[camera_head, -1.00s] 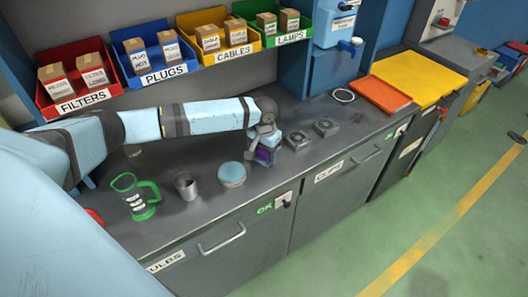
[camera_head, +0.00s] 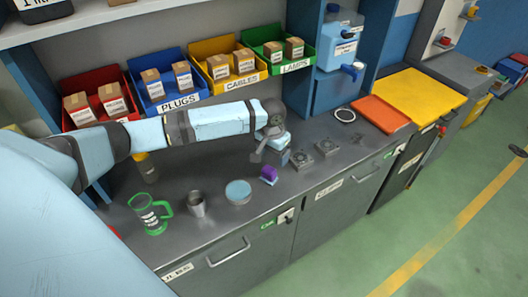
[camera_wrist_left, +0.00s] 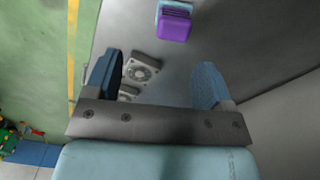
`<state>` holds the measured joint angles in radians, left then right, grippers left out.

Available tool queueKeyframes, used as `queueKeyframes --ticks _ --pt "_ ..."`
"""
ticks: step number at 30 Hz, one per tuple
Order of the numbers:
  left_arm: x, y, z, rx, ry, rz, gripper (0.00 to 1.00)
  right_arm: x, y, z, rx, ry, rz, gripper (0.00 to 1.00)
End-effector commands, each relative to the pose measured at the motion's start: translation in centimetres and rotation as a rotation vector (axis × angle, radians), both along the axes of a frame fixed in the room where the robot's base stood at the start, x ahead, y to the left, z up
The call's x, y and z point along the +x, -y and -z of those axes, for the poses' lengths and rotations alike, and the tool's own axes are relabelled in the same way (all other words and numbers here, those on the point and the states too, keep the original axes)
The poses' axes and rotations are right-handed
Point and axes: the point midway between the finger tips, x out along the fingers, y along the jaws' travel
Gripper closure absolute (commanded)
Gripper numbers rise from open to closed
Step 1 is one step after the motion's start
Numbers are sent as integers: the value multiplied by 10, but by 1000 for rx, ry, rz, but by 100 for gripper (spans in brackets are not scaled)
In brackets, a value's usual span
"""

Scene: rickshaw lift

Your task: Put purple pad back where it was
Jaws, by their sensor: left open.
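The purple pad (camera_head: 269,172) rests on the grey counter with a pale blue piece against it, near the counter's front edge. In the left wrist view the purple pad (camera_wrist_left: 174,27) and its pale blue part lie beyond the fingertips, at the top of the picture. My left gripper (camera_head: 271,157) is open and empty, apart from the pad and just behind it in the head view. My right gripper is not in view.
Two grey fan units (camera_head: 314,155) sit right of the gripper. An orange tray (camera_head: 381,114) lies farther right. Labelled bins line the back.

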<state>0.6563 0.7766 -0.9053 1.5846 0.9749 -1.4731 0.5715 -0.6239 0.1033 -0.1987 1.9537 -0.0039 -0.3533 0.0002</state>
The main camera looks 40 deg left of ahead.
Motion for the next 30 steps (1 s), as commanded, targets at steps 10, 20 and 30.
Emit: queueKeyframes --ticks 10,20,30 --pt "-81 148 98 -287 340 201 24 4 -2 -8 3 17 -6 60" --pt "-182 184 124 -326 735 167 24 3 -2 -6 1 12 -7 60" --pt "-261 148 123 -138 927 145 24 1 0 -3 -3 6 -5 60"
